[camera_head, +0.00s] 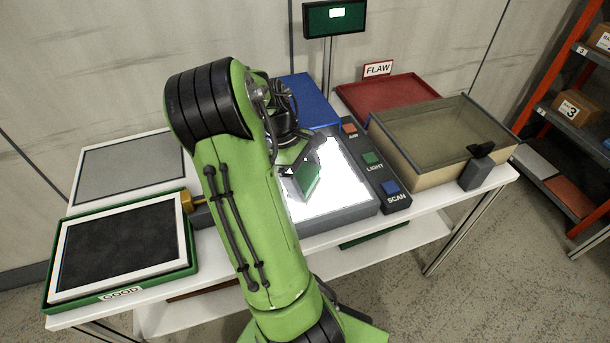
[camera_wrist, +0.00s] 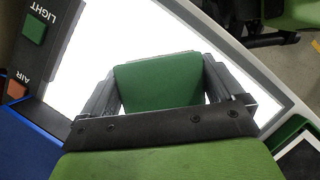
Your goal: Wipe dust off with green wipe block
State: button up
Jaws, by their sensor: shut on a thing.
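The green wipe block (camera_head: 307,179) is held between the fingers of my gripper (camera_head: 301,172), over the lit white panel (camera_head: 328,204). In the wrist view the block (camera_wrist: 158,82) sits between both fingers of my gripper (camera_wrist: 158,88), with the bright panel (camera_wrist: 100,48) around it. I cannot tell whether the block touches the panel. No dust shows on the bright surface. My arm hides the left part of the panel in the head view.
A button strip (camera_head: 377,172) with AIR, LIGHT and SCAN buttons lies right of the panel. Beyond it stand a clear-topped box (camera_head: 420,173) and a red FLAW tray (camera_head: 385,91). A green GOOD tray (camera_head: 188,262) holds a dark framed panel at left.

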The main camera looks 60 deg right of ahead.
jog(key=shift+f+b, duration=0.55)
jog(key=shift+f, duration=0.35)
dwell(0.6)
